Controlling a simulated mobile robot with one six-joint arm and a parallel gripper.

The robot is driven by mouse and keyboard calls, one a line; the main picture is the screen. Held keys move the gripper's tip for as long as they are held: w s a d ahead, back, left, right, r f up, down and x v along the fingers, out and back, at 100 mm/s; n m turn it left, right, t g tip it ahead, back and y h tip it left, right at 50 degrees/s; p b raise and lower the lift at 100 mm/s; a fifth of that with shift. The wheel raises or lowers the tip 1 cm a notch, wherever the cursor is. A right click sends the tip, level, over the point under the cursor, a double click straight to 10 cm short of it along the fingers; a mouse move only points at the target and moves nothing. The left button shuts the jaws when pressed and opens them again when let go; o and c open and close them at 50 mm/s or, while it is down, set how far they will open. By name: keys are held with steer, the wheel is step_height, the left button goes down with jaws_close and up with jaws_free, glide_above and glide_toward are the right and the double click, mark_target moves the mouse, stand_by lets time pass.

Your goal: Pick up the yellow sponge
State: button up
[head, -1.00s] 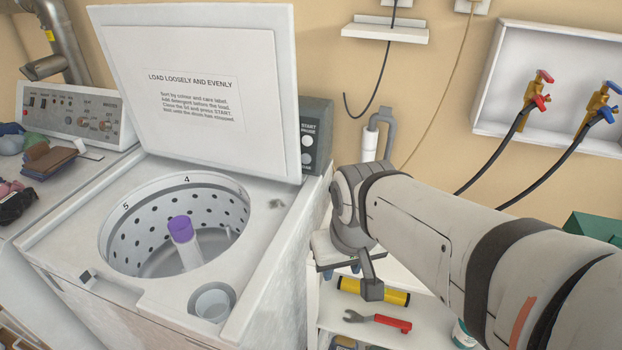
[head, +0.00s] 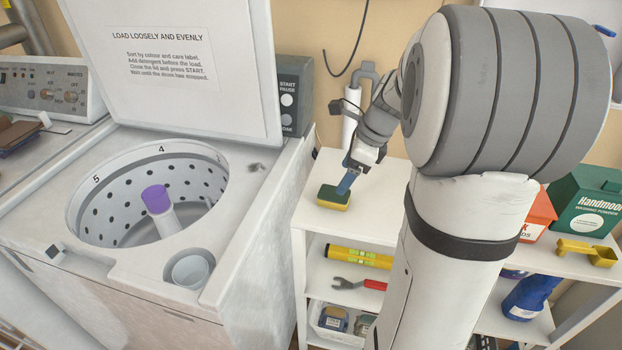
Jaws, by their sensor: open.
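The yellow sponge (head: 332,203) with a dark green top lies on the white top shelf, just right of the washing machine. My gripper (head: 345,184) points down at the sponge's right end, with a blue finger at or just above its top. The fingers overlap in this view, so I cannot tell whether they touch the sponge. My gripper is open. Part of the sponge's right end is hidden behind the finger.
The open top-load washer (head: 150,200) stands close on the left. A white pipe (head: 349,130) rises behind the shelf. Lower shelves hold a yellow level (head: 357,257) and a red-handled wrench (head: 358,284). A green powder box (head: 586,203) and yellow scoop (head: 588,252) are at the right.

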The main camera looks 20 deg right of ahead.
mark_target(334, 197)
steer(key=shift+w+d+f+m, duration=0.3)
steer(key=shift+d+f+m, duration=0.1)
steer(key=shift+m, duration=0.1)
steer(key=shift+w+f, duration=0.15)
steer(key=shift+f, duration=0.1)
steer(key=b+x, duration=0.1)
steer(key=x, duration=0.6)
steer(key=shift+c, duration=0.3)
steer(key=c, duration=1)
